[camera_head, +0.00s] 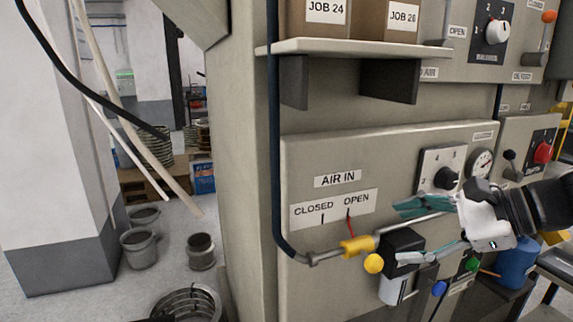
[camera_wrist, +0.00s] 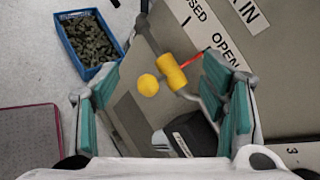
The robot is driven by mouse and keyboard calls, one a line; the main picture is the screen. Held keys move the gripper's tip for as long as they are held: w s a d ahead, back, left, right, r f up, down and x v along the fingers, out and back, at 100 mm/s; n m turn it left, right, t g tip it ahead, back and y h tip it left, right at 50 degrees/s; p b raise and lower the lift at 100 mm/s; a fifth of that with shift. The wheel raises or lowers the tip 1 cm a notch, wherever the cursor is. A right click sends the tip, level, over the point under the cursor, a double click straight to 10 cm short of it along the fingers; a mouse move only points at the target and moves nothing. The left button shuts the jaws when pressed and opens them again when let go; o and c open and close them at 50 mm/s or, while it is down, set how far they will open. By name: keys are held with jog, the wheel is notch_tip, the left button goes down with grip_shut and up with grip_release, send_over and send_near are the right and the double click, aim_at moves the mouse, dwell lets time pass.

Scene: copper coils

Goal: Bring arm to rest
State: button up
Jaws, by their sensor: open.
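My gripper (camera_head: 402,234) is open and empty at the right in the head view, its teal-padded fingers spread in front of the machine panel (camera_head: 300,285). In the wrist view my gripper (camera_wrist: 165,88) also shows open. Between its fingers in that picture are a yellow valve (camera_wrist: 172,72) and a yellow ball (camera_wrist: 148,86); I see no contact with them. In the head view the yellow valve (camera_head: 357,246) sits left of my fingertips, with a red pointer (camera_head: 350,222) under the OPEN mark and the yellow ball (camera_head: 373,263) below it. My fingers partly cover the panel fittings.
A shelf (camera_head: 350,46) with boxes marked JOB 24 and JOB 26 juts out above. A gauge (camera_head: 482,163) and a selector knob (camera_head: 446,178) are close to my gripper. Buckets (camera_head: 139,249) stand on the floor at left. A blue crate (camera_wrist: 117,44) shows in the wrist view.

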jog(key=s+a+f+n+g+h, duration=0.2)
jog(key=s+a+n+g+h, duration=0.2)
jog(key=s+a+n, duration=0.35)
jog(key=s+d+r+n+t+h, duration=0.2)
jog(key=s+d+n+h, duration=0.3)
jog(key=n, duration=0.6)
jog(key=shift+s+t+h, duration=0.4)
jog(key=shift+s+h, duration=0.1)
jog(key=shift+s, duration=0.85)
jog(key=shift+d, duration=0.1)
